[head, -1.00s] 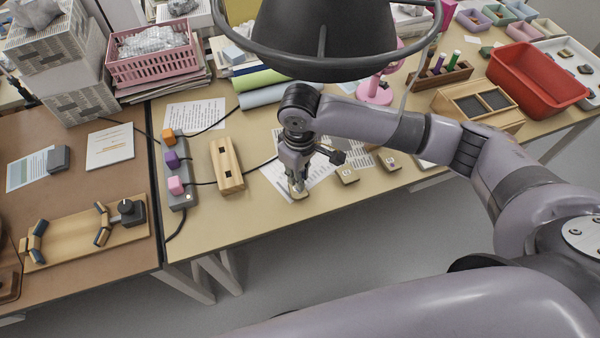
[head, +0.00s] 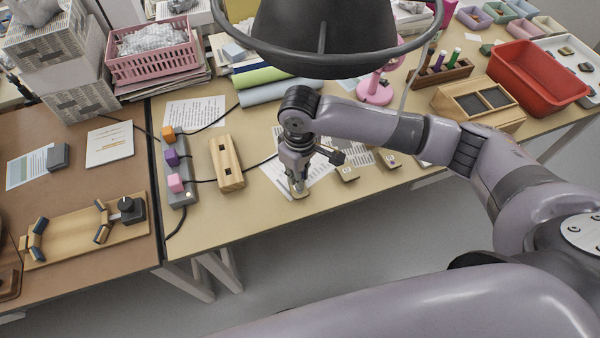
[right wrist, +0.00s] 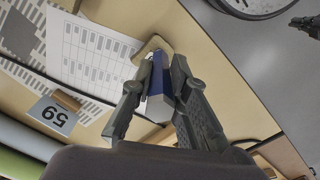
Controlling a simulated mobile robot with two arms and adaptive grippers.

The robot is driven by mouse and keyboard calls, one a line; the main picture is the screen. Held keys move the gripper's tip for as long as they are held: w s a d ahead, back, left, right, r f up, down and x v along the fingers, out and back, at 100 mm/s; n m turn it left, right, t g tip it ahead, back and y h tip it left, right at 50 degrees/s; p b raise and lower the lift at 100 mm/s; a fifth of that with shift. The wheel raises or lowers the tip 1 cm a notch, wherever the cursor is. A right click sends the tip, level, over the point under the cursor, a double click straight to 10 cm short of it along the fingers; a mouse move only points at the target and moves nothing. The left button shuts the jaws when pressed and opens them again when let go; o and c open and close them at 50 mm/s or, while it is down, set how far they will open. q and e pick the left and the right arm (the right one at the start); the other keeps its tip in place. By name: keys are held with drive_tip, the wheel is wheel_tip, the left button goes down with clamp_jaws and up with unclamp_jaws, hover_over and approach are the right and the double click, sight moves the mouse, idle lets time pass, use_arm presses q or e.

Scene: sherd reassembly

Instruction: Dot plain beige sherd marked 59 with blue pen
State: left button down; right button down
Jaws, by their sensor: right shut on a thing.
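My right gripper (head: 297,184) is low over the front of the tan table. In the right wrist view this gripper (right wrist: 153,88) is shut on the blue pen (right wrist: 156,74), with the pen between its fingers. A plain beige sherd (head: 300,195) lies directly below the gripper. It also shows in the right wrist view (right wrist: 148,47), partly hidden behind the pen and fingers. I cannot tell whether the pen tip touches it. A card marked 59 (right wrist: 50,116) lies near it, upside down in the wrist view.
Other sherds (head: 347,174) lie to the right on the table. A wooden block with slots (head: 226,164) and a power strip (head: 177,172) stand to the left. A pen rack (head: 440,76) and red tub (head: 537,79) are at the back right. The lamp shade (head: 322,35) hangs above.

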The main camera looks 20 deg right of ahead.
drive_tip(key=shift+f+p, duration=0.1)
drive_tip(key=shift+p, duration=0.5)
idle(1.7)
idle(0.5)
wheel_tip(320, 180, up, 7)
drive_tip(key=p, duration=0.9)
drive_tip(key=shift+s, duration=0.1)
idle(0.4)
